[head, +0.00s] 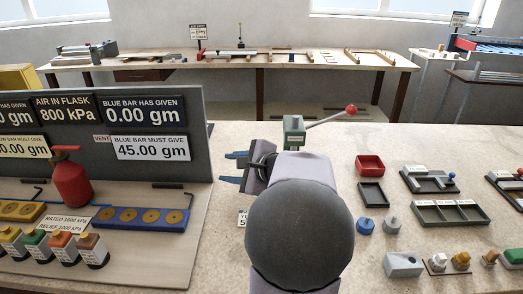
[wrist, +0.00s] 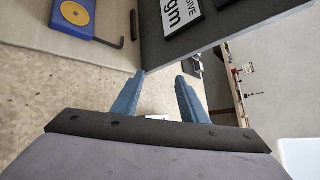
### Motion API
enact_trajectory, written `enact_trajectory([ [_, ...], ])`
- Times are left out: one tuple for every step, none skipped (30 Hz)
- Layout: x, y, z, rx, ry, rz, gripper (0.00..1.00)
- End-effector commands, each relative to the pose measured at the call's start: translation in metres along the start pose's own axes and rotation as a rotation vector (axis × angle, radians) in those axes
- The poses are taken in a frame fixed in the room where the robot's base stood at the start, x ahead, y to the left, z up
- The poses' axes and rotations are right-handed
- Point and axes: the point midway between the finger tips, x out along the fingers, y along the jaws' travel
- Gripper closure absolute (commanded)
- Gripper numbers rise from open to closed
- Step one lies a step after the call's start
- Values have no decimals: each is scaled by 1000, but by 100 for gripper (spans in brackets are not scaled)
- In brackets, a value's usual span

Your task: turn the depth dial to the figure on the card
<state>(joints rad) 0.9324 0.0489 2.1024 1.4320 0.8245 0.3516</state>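My gripper (head: 233,168) is open and empty, its two blue fingers pointing left towards the board's right edge. In the wrist view the fingers (wrist: 158,95) stand apart with bare bench between them. A small white card (head: 242,217) with dark print lies on the bench, partly hidden by my arm; its figure is too small to read. I cannot make out a depth dial for certain. A green device with a red-knobbed lever (head: 294,131) stands behind my wrist.
A dark board (head: 150,90) on the left reads 800 kPa, 0.00 gm and 45.00 gm. Before it are a red extinguisher-shaped bottle (head: 70,182) and a blue bar (head: 140,219). Red tray (head: 370,165), grey trays (head: 450,214) and small parts (head: 404,264) occupy the right.

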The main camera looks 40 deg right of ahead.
Motion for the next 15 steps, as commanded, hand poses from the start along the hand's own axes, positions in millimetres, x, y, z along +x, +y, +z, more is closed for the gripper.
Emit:
enact_trajectory([
  [-6, -7, -11, 153, 11, -46, 61],
  [-7, -9, -18, 237, 16, -75, 61],
  [-10, -12, -29, 347, 22, -115, 61],
  [-12, -14, -37, 424, 28, -143, 61],
  [-14, -15, -44, 496, 33, -171, 61],
  [-18, -17, -55, 588, 42, -207, 61],
  [-20, -17, -62, 650, 48, -233, 61],
  [-23, -17, -69, 708, 53, -256, 61],
  [-27, -18, -78, 776, 60, -286, 61],
  [-29, -17, -84, 822, 65, -306, 61],
  [-31, -17, -89, 862, 69, -324, 61],
  [-34, -16, -95, 907, 74, -344, 61],
  [-35, -15, -99, 935, 78, -357, 61],
  [-37, -15, -102, 959, 81, -368, 61],
  [-38, -15, -106, 982, 83, -380, 61],
])
